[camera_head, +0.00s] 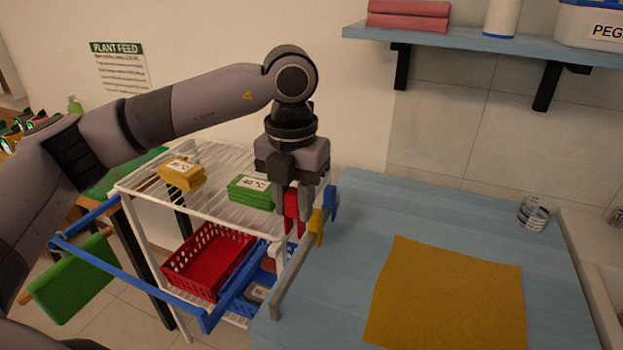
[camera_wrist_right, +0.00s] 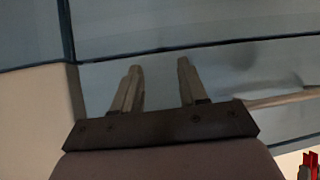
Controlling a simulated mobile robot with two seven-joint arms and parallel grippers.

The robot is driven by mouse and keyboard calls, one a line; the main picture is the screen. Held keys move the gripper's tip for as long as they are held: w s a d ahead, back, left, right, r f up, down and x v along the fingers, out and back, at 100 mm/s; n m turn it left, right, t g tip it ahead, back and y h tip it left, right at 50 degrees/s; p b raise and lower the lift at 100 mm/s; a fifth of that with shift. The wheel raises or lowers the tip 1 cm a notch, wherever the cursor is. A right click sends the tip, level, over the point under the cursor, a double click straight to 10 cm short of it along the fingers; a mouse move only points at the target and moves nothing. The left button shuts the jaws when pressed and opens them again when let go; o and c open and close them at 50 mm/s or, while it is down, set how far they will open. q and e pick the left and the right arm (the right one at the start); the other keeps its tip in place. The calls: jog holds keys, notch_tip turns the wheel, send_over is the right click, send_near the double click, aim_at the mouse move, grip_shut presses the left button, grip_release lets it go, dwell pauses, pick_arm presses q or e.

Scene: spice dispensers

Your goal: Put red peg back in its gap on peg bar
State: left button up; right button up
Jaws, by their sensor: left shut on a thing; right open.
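The grey peg bar (camera_head: 288,284) runs along the left edge of the blue table. A yellow peg (camera_head: 316,227) and a blue peg (camera_head: 331,200) stand at its far part. My left gripper (camera_head: 297,207) points down above the bar, left of the yellow peg. It is shut on the red peg (camera_head: 291,210), which shows upright between its fingers. I cannot tell whether the red peg's lower end touches the bar. My right gripper (camera_wrist_right: 160,66) shows in the right wrist view, open and empty, its two fingers apart.
The blue table (camera_head: 390,200) carries a mustard cloth (camera_head: 445,298) and a glass (camera_head: 532,212). A white wire cart (camera_head: 225,215) with yellow and green packs and a red basket (camera_head: 208,260) stands left of the table. A shelf (camera_head: 480,42) hangs above.

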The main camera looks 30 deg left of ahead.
aim_at(298, 259)
pick_arm(q)
jog(key=shift+w, duration=0.35)
jog(key=shift+w+f, duration=0.1)
jog(key=shift+s+f+b, duration=0.2)
jog(key=shift+f+b, duration=0.1)
jog(key=shift+f, duration=0.35)
notch_tip(298, 259, down, 3)
jog(key=shift+f+b, duration=0.1)
jog(key=shift+b, duration=1.1)
jog(key=shift+f, duration=0.35)
jog(key=shift+b, duration=0.45)
jog(key=shift+f+b, duration=2.2)
jog(key=shift+f, duration=0.65)
